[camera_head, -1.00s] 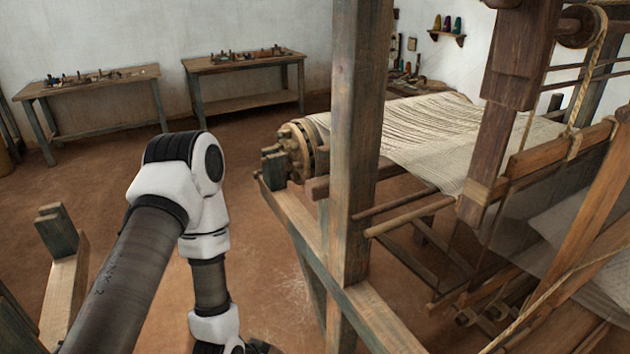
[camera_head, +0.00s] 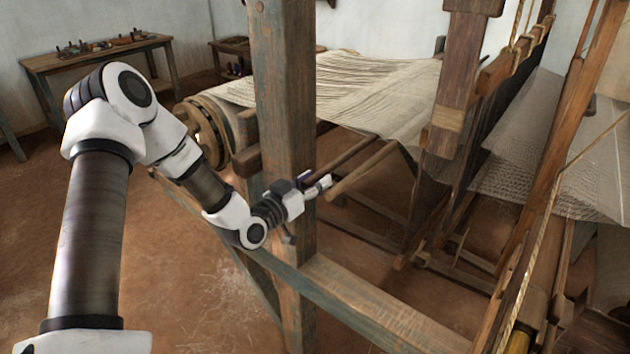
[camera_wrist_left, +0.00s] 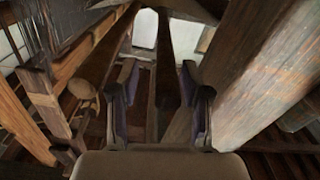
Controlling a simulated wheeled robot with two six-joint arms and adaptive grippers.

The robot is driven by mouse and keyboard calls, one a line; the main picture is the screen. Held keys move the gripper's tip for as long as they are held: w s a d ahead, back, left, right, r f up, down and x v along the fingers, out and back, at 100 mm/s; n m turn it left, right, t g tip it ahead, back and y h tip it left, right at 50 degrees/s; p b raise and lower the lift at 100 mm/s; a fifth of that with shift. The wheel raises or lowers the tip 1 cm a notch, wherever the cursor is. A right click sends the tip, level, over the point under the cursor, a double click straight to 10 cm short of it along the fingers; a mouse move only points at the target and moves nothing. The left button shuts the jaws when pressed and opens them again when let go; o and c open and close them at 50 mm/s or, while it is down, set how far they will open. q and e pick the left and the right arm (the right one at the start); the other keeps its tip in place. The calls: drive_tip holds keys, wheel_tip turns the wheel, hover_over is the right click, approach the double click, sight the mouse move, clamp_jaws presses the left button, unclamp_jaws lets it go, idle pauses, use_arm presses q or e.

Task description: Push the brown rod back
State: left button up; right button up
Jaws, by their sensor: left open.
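Two wooden rods run side by side under the sheet of threads, behind the loom's front post. One is a darker brown rod (camera_head: 350,156); the other is a lighter brown rod (camera_head: 364,170) with its near end free. I cannot tell which is the task's brown rod. My left gripper (camera_head: 322,186) is at the near ends of these rods, beside the post. In the left wrist view the gripper (camera_wrist_left: 158,88) is open, and a dark wooden bar (camera_wrist_left: 167,75) shows between its fingers. Whether the fingers touch a rod is hidden. My right gripper is out of view.
The thick loom post (camera_head: 285,100) stands close beside my left gripper. A long side beam (camera_head: 365,300) runs below my forearm. The thread sheet (camera_head: 380,90) lies above the rods. A table (camera_head: 100,55) stands at the back left; the floor at left is open.

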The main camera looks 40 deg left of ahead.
use_arm(q)
drive_tip(key=shift+w+a+f, duration=0.1)
drive_tip(key=shift+w+f, duration=0.05)
drive_tip(key=shift+w, duration=0.2)
drive_tip(key=shift+s+a, duration=0.1)
drive_tip(key=shift+a, duration=0.25)
drive_tip(key=shift+s+d, duration=0.15)
drive_tip(key=shift+d, duration=0.05)
clamp_jaws()
drive_tip(key=a+p, duration=0.1)
drive_tip(key=a, duration=0.3)
drive_tip(key=shift+w+a, duration=0.1)
drive_tip(key=shift+w, duration=0.1)
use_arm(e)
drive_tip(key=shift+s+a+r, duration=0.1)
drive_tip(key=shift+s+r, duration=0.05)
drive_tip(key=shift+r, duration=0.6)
use_arm(q)
unclamp_jaws()
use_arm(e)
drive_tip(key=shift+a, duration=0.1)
